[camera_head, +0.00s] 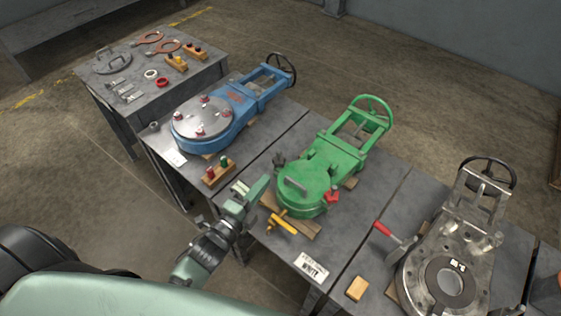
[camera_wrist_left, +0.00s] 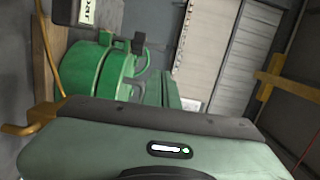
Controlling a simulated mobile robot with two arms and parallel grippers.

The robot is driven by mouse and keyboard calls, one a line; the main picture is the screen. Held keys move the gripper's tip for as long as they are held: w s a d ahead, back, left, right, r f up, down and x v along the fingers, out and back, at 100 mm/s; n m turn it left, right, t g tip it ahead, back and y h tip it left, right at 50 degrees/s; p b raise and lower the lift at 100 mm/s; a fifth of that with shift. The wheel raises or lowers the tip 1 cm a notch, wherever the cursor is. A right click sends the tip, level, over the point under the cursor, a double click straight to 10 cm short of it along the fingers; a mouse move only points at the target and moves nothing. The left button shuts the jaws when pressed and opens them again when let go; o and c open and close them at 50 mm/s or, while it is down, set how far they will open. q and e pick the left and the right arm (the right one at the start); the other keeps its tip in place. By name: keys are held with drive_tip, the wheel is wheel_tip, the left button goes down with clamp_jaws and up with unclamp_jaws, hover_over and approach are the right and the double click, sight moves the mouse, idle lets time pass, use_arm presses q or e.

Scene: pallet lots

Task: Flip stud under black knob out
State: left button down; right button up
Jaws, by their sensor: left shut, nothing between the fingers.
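The green valve (camera_head: 305,190) lies on the middle table with a round cover and a handle bar on it. A black knob (camera_head: 279,159) stands at the cover's upper left edge. A red knob (camera_head: 332,196) is at the cover's right, and a yellow knob with its stud (camera_head: 279,222) points outward at the front. My left gripper (camera_head: 262,186) is shut and empty, just left of the cover, below the black knob. In the left wrist view the green valve (camera_wrist_left: 95,70) is ahead, with dark pieces (camera_wrist_left: 137,43) at its edge; I cannot tell which is the knob.
A blue valve (camera_head: 203,125) is on the left, with a wooden block of knobs (camera_head: 218,172) before it. A grey valve (camera_head: 450,275), a red-handled tool (camera_head: 390,235) and a wooden block (camera_head: 357,289) are on the right. A white label (camera_head: 311,267) lies on the table's front edge.

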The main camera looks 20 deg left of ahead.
sight(276, 163)
use_arm(q)
drive_tip(key=p+x, duration=0.1)
drive_tip(key=x, duration=0.9)
drive_tip(key=shift+f, duration=0.1)
drive_tip(key=shift+a, duration=0.1)
drive_tip(key=shift+w+a+r+n+p, duration=0.1)
drive_tip(key=shift+w+a+n+p, duration=0.15)
drive_tip(key=shift+a+n, duration=0.3)
drive_tip(key=shift+w+a+r+n+p, duration=0.15)
drive_tip(key=shift+a+n+p, duration=0.2)
drive_tip(key=shift+n, duration=0.3)
drive_tip(key=w+a+f+n+g+b, duration=0.1)
drive_tip(key=a+f+n+b, duration=0.1)
drive_tip(key=n, duration=0.4)
drive_tip(key=w+a+f+n+g+h+b, duration=0.1)
drive_tip(key=w+a+f+n+b, duration=0.1)
drive_tip(key=a+n, duration=0.4)
drive_tip(key=shift+a+f+h+b, duration=0.3)
drive_tip(key=shift+a+f+b, duration=0.4)
drive_tip(key=shift+f, duration=0.55)
drive_tip(key=shift+f, duration=0.1)
